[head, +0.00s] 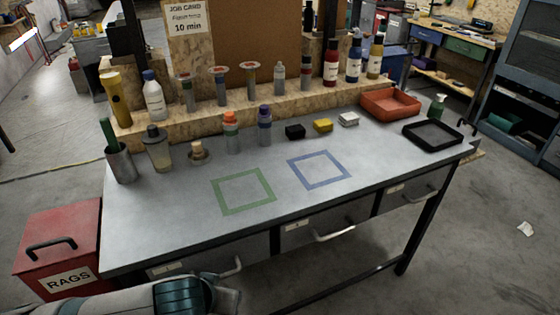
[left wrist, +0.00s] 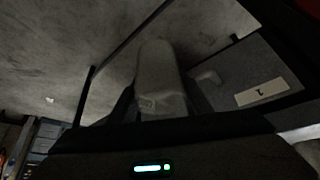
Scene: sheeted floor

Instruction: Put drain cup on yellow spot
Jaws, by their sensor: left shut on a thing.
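No yellow spot shows on the bench (head: 150,220); its two taped squares are green (head: 243,190) and blue (head: 320,169). My left arm reaches in low at the front left in the head view, below the bench's front edge, and its fingers cannot be made out there. In the left wrist view my left gripper (left wrist: 160,106) is dark, with a pale grey rounded object (left wrist: 159,72) between its fingers. I cannot tell whether this is the drain cup. A metal cup (head: 121,165) with a green-handled item stands at the bench's left end. My right gripper is not in view.
Bottles and small fittings line the back of the bench, with black (head: 295,132), yellow (head: 322,125) and white (head: 348,119) blocks. An orange bin (head: 391,104) and black tray (head: 432,135) are at right. A red rags box (head: 60,250) stands at left. The front bench top is clear.

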